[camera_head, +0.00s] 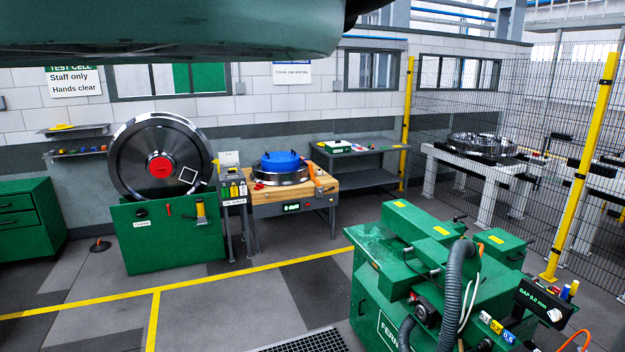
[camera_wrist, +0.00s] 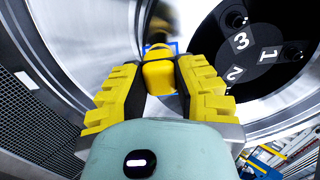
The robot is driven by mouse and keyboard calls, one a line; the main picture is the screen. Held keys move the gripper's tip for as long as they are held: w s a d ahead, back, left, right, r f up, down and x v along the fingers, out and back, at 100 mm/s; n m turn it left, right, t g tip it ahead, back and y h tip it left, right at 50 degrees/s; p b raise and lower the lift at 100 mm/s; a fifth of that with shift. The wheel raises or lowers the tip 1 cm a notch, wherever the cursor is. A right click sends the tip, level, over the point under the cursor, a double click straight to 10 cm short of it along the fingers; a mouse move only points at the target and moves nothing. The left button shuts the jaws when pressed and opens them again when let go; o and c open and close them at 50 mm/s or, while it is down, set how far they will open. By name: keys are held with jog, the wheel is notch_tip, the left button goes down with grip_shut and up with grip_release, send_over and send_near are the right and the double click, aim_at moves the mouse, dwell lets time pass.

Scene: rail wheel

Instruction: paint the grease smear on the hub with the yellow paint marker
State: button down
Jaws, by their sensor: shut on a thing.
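My gripper (camera_wrist: 160,80) fills the middle of the wrist view, its ribbed yellow fingers shut on a short yellow piece, the yellow paint marker (camera_wrist: 159,72). Its tip is hidden from me. Beyond it is a shiny wheel (camera_wrist: 85,28), with a black hub face (camera_wrist: 268,32) bearing the numbers 1, 2 and 3 at right. A blurred dark brown patch (camera_wrist: 163,18) shows above the marker; I cannot tell if it is the grease smear. Blue shows just behind the marker, and I cannot tell if the marker touches anything. My gripper is not seen in the head view.
In the head view a large wheel (camera_head: 128,160) with a red centre stands in a green stand (camera_head: 165,250). A bench (camera_head: 325,183) holds a wheel with a blue top (camera_head: 281,160). A green machine (camera_head: 400,275) stands front right. Mesh fencing and yellow posts (camera_head: 582,170) close off the right.

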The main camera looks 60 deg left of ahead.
jog(key=shift+b+x, duration=0.8)
jog(key=shift+x, duration=0.15)
jog(key=shift+s+d+f+b, duration=0.1)
jog(key=shift+s+d+b, duration=0.1)
jog(key=shift+d+b, duration=0.75)
jog(key=shift+s+d+b, duration=0.2)
jog(key=shift+d+b, duration=0.1)
jog(key=shift+d, duration=0.25)
jog(key=shift+s+d+b, duration=0.2)
jog(key=shift+d+b, duration=0.1)
jog(key=shift+d, duration=0.25)
jog(key=shift+b, duration=0.5)
jog(key=shift+w+a, duration=0.1)
